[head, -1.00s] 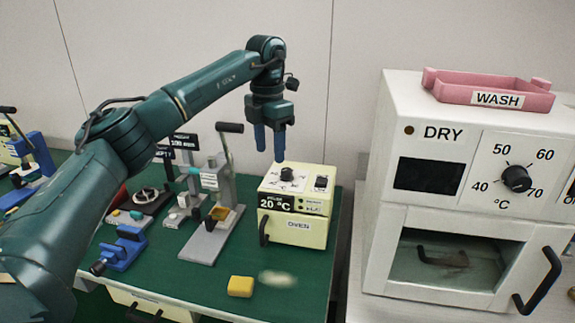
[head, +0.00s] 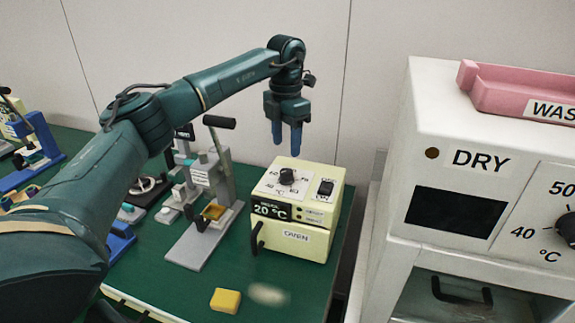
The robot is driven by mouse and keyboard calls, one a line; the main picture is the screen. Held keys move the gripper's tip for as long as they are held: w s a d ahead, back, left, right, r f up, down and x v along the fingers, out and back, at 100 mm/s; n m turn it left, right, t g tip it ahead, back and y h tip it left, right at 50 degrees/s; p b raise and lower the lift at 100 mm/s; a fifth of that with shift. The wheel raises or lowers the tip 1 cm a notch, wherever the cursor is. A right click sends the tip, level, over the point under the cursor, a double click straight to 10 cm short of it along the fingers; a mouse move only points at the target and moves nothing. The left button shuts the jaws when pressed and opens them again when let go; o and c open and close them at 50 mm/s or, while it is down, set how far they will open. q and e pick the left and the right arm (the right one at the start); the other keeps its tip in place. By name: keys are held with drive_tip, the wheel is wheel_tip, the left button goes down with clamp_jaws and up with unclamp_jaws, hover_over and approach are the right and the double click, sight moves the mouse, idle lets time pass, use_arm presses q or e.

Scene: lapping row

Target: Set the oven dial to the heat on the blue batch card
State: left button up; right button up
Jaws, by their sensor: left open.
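The small cream oven (head: 292,238) labelled OVEN stands at the right end of the green bench, its door closed. Its black dial (head: 287,176) sits on the top face among printed heat marks too small to read surely. Its display (head: 271,211) reads 20 °C, and a black switch (head: 325,188) sits right of the dial. My left gripper (head: 287,141) points down above the dial, open and apart from it, with nothing in its fingers. I cannot make out a blue batch card. My right gripper is not in view.
A white DRY cabinet (head: 456,161) with a pink WASH tray (head: 521,92) on top stands at the right. A lever press (head: 209,195) stands left of the oven. A yellow block (head: 226,300) and a blurred pale object (head: 268,294) are in front.

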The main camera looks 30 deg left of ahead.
sight(286, 171)
use_arm(q)
wheel_tip(286, 171, down, 6)
drive_tip(key=shift+f+p, duration=0.15)
drive_tip(key=shift+p, duration=0.15)
drive_tip(key=shift+f, duration=0.8)
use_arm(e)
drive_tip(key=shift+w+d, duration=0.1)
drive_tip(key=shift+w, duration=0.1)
use_arm(q)
drive_tip(key=shift+w, duration=0.1)
drive_tip(key=c, duration=1)
drive_tip(key=shift+o, duration=0.2)
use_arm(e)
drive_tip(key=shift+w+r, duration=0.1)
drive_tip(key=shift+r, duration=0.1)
